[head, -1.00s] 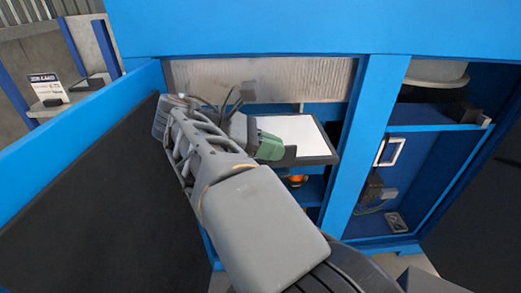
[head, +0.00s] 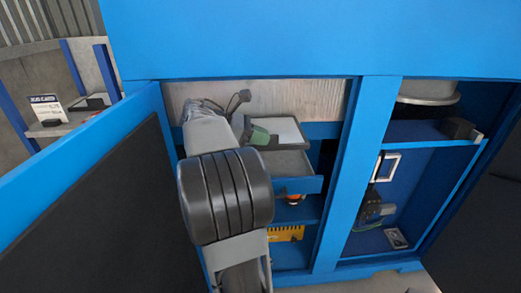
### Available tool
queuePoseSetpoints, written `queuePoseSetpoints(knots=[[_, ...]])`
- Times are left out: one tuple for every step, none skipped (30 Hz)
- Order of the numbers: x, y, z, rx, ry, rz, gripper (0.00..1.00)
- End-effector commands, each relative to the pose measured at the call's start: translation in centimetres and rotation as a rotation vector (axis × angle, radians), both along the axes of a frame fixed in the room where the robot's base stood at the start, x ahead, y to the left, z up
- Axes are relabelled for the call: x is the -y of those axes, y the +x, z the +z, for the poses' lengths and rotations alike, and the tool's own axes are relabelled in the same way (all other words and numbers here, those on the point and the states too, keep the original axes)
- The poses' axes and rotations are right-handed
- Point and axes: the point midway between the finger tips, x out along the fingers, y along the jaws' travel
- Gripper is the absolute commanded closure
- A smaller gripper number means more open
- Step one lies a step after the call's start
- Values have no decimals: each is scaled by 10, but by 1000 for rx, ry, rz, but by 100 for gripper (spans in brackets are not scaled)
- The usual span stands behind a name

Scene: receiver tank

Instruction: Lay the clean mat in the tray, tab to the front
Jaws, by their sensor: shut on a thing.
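A white mat with a dark rim (head: 288,132) is in the cabinet's left opening. It is over the rear of a grey tray (head: 291,164) with a blue front, which sticks out of the opening. I cannot tell whether the mat touches the tray. My gripper (head: 260,136) is at the mat's left edge, shut on it. A green piece shows there; I cannot tell whether it is a finger or the mat's tab. The fingertips are mostly hidden. The tray's near part is bare.
A blue post (head: 363,165) stands right of the opening. An open blue door (head: 82,180) with a dark inner face is at the left. Below the tray are an orange part (head: 295,199) and a yellow piece (head: 285,234). The right bay (head: 410,195) holds fittings.

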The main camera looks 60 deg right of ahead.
Motion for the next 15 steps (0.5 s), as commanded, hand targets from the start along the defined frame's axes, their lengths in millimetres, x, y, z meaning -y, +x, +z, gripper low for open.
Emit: queuePoseSetpoints(knots=[[8,6,2,-1,0,-1,100],[11,8,0,-1,0,-1,100],[9,6,-9,-2,2,1,100],[9,6,-13,-2,1,1,100],[8,6,-17,-2,1,1,100],[8,6,-21,-1,0,0,100],[8,6,-24,-1,0,0,100],[8,6,-26,-1,0,1,100],[8,6,-28,0,-1,2,100],[8,6,-29,0,-1,2,100],[8,6,-30,0,-2,1,100],[8,6,-32,0,-2,1,100],[8,6,-35,-1,-1,1,100],[8,6,-38,-3,0,1,100],[8,5,-43,-3,0,1,100]])
